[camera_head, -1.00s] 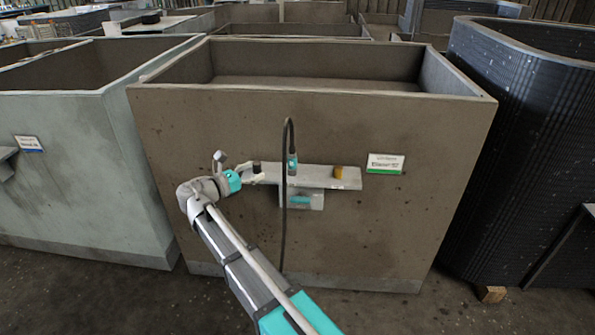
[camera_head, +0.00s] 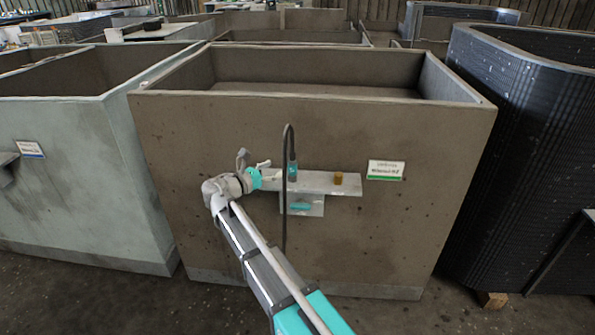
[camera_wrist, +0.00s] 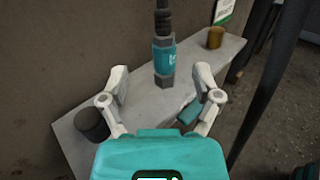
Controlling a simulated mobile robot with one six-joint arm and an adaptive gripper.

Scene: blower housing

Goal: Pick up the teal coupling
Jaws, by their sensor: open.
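The teal coupling (camera_head: 292,168) stands upright at the end of a dark hose above a grey shelf (camera_head: 325,181). In the wrist view the coupling (camera_wrist: 164,62) has grey hex ends and lies ahead of my gripper, centred between the fingers. My gripper (camera_head: 266,169) is just left of the coupling in the head view. In the wrist view my gripper (camera_wrist: 162,82) is open, its two fingers spread with nothing gripped. Whether the coupling touches the shelf is unclear.
An amber cylinder (camera_head: 338,178) stands on the shelf's right part. A dark round cylinder (camera_wrist: 92,124) sits near my left finger. A teal piece (camera_wrist: 190,110) lies by the right finger, below the shelf. The hose (camera_head: 286,215) loops down in front of the shelf.

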